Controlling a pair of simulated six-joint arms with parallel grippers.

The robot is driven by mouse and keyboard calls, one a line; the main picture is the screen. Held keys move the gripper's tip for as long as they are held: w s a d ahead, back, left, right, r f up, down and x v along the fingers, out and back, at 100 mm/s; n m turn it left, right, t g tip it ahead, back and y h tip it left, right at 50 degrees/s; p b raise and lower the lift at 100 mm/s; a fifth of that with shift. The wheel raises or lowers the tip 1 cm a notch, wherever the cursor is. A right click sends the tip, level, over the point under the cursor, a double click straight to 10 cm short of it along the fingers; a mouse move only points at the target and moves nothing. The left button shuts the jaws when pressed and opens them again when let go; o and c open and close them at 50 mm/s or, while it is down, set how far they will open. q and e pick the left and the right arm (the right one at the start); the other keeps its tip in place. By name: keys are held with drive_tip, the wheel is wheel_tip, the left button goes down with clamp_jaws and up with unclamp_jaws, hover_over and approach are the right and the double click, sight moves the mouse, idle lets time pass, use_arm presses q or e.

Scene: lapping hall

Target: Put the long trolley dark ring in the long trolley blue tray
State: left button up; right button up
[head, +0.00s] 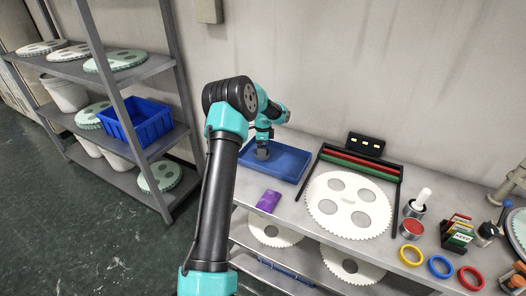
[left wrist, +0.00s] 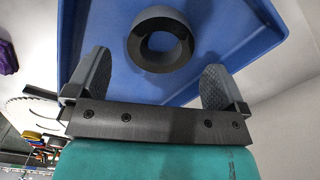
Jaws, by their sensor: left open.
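The dark ring (left wrist: 160,40) shows in the left wrist view, over the floor of the blue tray (left wrist: 232,22) and inside its rim. It looks flat and free of the fingers. My left gripper (left wrist: 155,82) is open, with one finger to each side of the ring in that view. In the head view, my left gripper (head: 262,153) is low over the blue tray (head: 290,163) on the light bench top. The ring is not clearly visible there, hidden by the gripper. My right gripper is in neither view.
A purple block (head: 268,201) lies in front of the tray. A large white toothed disc (head: 348,204) lies to the right, by a dark frame with red and green bars. Colored rings and cups stand farther right. A grey shelf with a blue bin (head: 137,122) stands left.

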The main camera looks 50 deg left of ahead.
use_arm(q)
wheel_tip(320, 180, up, 9)
drive_tip(key=shift+f, duration=0.2)
idle(0.6)
